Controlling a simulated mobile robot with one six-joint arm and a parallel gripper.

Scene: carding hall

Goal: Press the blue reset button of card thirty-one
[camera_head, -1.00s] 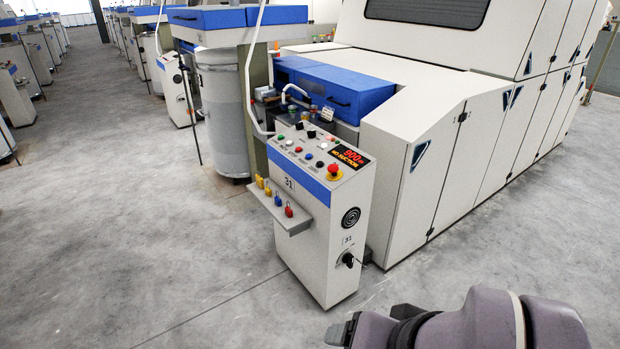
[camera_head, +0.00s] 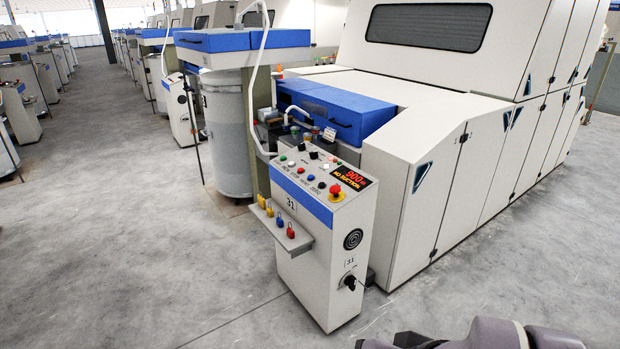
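The control cabinet of card thirty-one (camera_head: 320,265) stands upright in the middle of the head view, marked 31 on its front and side. Its sloped top panel carries a row of small coloured buttons. A lit display (camera_head: 352,178) reads 900 and NO SUCTION. Part of my purple arm shows at the bottom right edge, below and apart from the cabinet. My gripper's fingers do not show.
A red emergency knob (camera_head: 336,190) stands near the panel's front corner. A shelf (camera_head: 287,240) with several coloured padlocks juts from the cabinet's front. A rotary switch (camera_head: 349,282) is on its side. The carding machine (camera_head: 425,190) fills the right. Floor (camera_head: 130,260) is clear at left.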

